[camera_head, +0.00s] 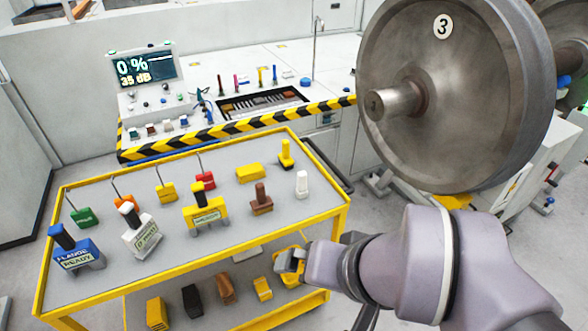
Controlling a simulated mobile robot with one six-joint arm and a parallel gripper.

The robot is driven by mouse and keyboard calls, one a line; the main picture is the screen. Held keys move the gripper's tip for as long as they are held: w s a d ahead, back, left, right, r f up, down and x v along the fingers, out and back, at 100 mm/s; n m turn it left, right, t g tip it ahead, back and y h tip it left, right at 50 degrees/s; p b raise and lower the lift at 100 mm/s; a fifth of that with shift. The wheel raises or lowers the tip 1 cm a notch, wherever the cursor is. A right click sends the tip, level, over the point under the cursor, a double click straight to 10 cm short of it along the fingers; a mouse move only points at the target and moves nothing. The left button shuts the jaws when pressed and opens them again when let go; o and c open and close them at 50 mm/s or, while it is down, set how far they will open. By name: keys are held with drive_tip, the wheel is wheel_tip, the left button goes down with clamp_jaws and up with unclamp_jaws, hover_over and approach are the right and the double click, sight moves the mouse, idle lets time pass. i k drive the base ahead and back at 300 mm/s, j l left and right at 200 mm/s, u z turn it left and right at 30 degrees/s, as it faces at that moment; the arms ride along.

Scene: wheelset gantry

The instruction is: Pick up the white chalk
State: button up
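A small white upright piece (302,184), which looks like the white chalk, stands near the right end of the grey top of the yellow-framed cart (150,194). It is too small to make out in detail. My arm comes in from the lower right.
Around the white piece stand a brown-handled block (262,200) and a yellow block with a dark stem (286,156). Labelled blue, white and yellow tools fill the left and middle. A big wheel (455,90) marked 3 hangs at right. A console (150,95) stands behind.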

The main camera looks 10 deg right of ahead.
sight(301, 192)
drive_tip(key=u, duration=2.3)
drive_tip(key=z, duration=2.4)
drive_tip(key=i+j+z, duration=0.45)
drive_tip(key=j, duration=0.2)
drive_tip(key=i+j+z, duration=0.1)
drive_tip(key=j+z, duration=0.15)
drive_tip(key=i+j+z, duration=0.25)
drive_tip(key=j, duration=0.25)
drive_tip(key=k, duration=0.1)
